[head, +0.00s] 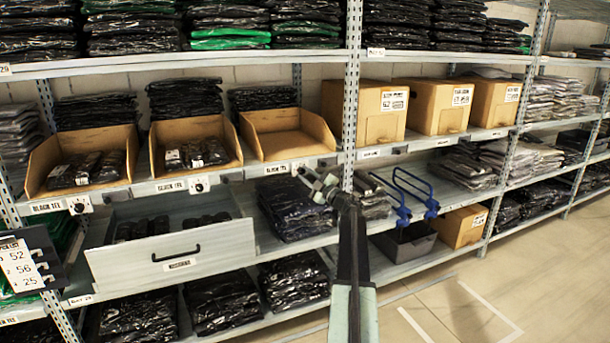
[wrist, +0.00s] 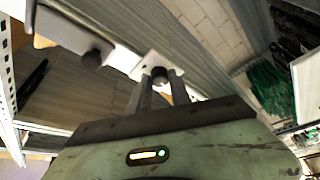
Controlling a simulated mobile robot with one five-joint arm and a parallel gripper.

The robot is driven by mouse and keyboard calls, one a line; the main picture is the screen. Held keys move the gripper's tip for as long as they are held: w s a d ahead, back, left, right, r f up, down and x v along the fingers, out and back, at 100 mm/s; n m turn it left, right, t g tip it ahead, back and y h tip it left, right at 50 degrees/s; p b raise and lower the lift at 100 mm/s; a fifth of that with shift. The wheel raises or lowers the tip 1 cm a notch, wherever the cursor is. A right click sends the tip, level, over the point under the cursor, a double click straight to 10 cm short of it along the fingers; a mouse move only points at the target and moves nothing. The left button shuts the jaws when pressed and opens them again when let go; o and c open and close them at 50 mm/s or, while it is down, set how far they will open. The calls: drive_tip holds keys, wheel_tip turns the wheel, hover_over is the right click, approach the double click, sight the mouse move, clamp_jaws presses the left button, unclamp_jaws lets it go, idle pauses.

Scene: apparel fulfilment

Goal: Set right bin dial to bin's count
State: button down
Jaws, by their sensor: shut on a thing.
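The right bin (head: 290,146) is an open cardboard bin on the middle shelf, and I see no packs in it. My gripper (head: 309,174) is at the shelf edge below this bin and covers most of the dial there. In the wrist view my gripper (wrist: 160,96) is shut on a dark dial knob (wrist: 160,74) standing on a white plate. The dial's setting cannot be read. The middle bin (head: 160,150) and left bin (head: 38,172) hold several dark packs. Their dials, the middle dial (head: 199,185) and left dial (head: 79,205), are on the shelf edge below them.
Below the bins, a grey drawer (head: 150,268) stands pulled out. A card with numbers (head: 20,265) is at the far left. A metal upright (head: 350,100) is close by my gripper. The floor at right is clear.

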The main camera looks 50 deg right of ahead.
drive_tip(key=shift+a, duration=0.1)
drive_tip(key=c, duration=1.2)
unclamp_jaws()
drive_tip(key=b+v, duration=0.1)
drive_tip(key=v, duration=0.6)
drive_tip(key=shift+s+f+b, duration=0.1)
drive_tip(key=shift+s+b, duration=0.25)
drive_tip(key=shift+s, duration=0.05)
